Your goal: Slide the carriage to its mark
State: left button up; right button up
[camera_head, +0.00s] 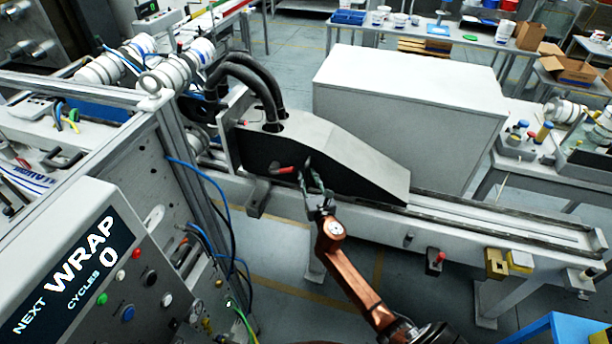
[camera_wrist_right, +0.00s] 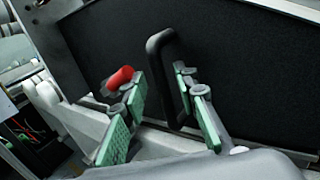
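The carriage is probably the wedge-shaped grey housing with a black side (camera_head: 350,172), standing at the left part of a long rail (camera_head: 500,222). Its black side fills the right wrist view (camera_wrist_right: 240,60). A black bar handle (camera_wrist_right: 161,60) stands out from that side. My right gripper (camera_head: 310,172) is in front of the black side. In the wrist view, its green-padded fingers (camera_wrist_right: 165,105) are apart, with the handle between them, closer to the right finger. I cannot tell if they touch it. A red-tipped lever (camera_wrist_right: 120,78) is by the left finger. I cannot make out the mark. My left gripper is not seen.
The rail runs clear to the right of the housing. A red-knobbed part (camera_head: 436,260) and yellow blocks (camera_head: 497,263) sit on its front side. A large white cabinet (camera_head: 410,100) stands behind. A control panel (camera_head: 90,250) is at the lower left. Black hoses (camera_head: 255,80) enter the housing top.

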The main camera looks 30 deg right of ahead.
jog(key=shift+x, duration=0.8)
jog(key=shift+c, duration=0.3)
grip_shut()
